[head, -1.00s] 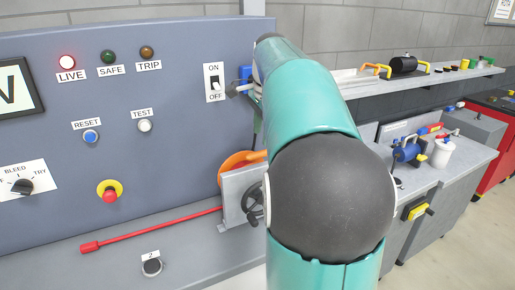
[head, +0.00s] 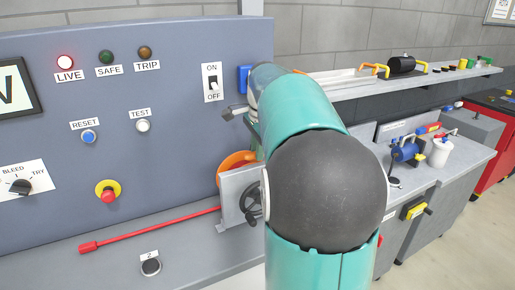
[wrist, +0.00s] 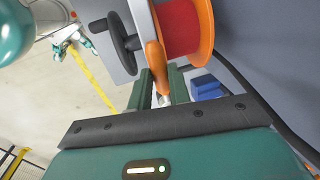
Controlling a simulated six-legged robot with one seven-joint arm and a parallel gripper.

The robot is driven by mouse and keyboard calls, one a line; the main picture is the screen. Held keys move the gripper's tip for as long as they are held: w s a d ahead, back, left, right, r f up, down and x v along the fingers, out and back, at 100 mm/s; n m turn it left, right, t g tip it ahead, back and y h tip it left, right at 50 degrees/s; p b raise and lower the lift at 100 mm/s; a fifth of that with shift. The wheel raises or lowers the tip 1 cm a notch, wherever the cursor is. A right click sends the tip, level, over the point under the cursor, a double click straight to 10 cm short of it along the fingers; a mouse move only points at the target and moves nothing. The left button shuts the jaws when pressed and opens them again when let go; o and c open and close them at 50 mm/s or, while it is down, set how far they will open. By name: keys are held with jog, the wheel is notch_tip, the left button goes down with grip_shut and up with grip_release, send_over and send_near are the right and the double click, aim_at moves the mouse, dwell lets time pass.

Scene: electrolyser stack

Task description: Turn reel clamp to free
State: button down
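The orange reel with a red core (wrist: 182,28) stands beside a grey bracket plate. A black handwheel (wrist: 124,40), which looks like the reel clamp, sits on the outer face of that plate. In the head view the handwheel (head: 252,204) is partly hidden behind my arm, and the reel (head: 236,163) shows above the bracket (head: 236,187). My gripper (wrist: 162,74) is open, with its dark green fingers apart. A narrow orange part, lever or reel rim, reaches down between the fingertips. I cannot tell whether they touch it. The handwheel is left of the fingers.
A red bar (head: 150,231) lies along the ledge left of the bracket. The ON/OFF switch (head: 212,83) and a blue box (head: 243,78) are on the panel above. A blue block (wrist: 207,88) is close right of my fingers. A workbench (head: 455,158) stands at right.

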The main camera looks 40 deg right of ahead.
jog(key=shift+s, duration=0.1)
jog(key=s+d+n+y, duration=0.1)
jog(key=s+d+n, duration=0.1)
jog(key=n, duration=0.7)
jog(key=s+d+n+g+y, duration=0.1)
jog(key=s+d+n, duration=0.1)
jog(key=s+n, duration=0.3)
jog(key=shift+d+n+g+y, duration=0.3)
jog(key=shift+d+n+y, duration=0.1)
jog(key=shift+n, duration=1.6)
jog(key=shift+r, duration=0.1)
jog(key=c, duration=1.3)
grip_release()
notch_tip(320, 180, up, 14)
jog(key=d, duration=0.2)
jog(key=shift+s+d+f, duration=0.25)
jog(key=shift+s+d, duration=0.05)
jog(key=shift+s, duration=0.1)
